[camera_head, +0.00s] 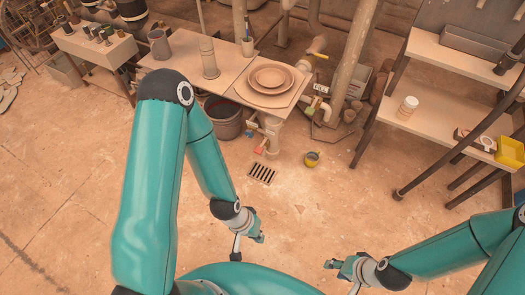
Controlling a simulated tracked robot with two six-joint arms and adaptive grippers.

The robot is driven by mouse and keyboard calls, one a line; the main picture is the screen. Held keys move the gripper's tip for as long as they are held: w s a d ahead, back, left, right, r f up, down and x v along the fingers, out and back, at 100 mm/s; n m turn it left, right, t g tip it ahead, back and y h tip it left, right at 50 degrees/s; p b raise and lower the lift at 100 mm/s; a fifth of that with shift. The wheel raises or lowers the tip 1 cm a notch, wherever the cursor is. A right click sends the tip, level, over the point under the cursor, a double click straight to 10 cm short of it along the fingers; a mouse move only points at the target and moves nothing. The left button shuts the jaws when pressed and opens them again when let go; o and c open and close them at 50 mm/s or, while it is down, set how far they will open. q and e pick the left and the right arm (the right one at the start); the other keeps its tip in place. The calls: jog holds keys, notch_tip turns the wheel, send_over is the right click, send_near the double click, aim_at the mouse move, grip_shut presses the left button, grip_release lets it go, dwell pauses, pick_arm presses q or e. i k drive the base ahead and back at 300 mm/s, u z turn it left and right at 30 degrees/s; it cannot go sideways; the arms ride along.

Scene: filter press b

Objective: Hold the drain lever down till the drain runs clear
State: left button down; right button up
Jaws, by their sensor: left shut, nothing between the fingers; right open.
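A small red lever (259,149) sits low on the pipework under the table with the plates, just above a dark floor drain grate (262,173). I cannot tell whether the lever is up or down, or whether anything flows. My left gripper (249,243) is shut and empty, low in front of the grate and apart from the lever. My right gripper (341,271) is open and empty at lower right, well away from the lever.
A table with stacked round plates (270,76) overhangs the pipework. A dark bucket (223,117) stands left of it. A small yellow-green pot (312,159) sits on the floor to the right. Shelves (437,125) stand farther right. The floor between the grippers and grate is clear.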

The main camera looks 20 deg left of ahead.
aim_at(258, 150)
jog(key=u, duration=0.1)
jog(key=i, duration=0.95)
jog(key=z, duration=0.1)
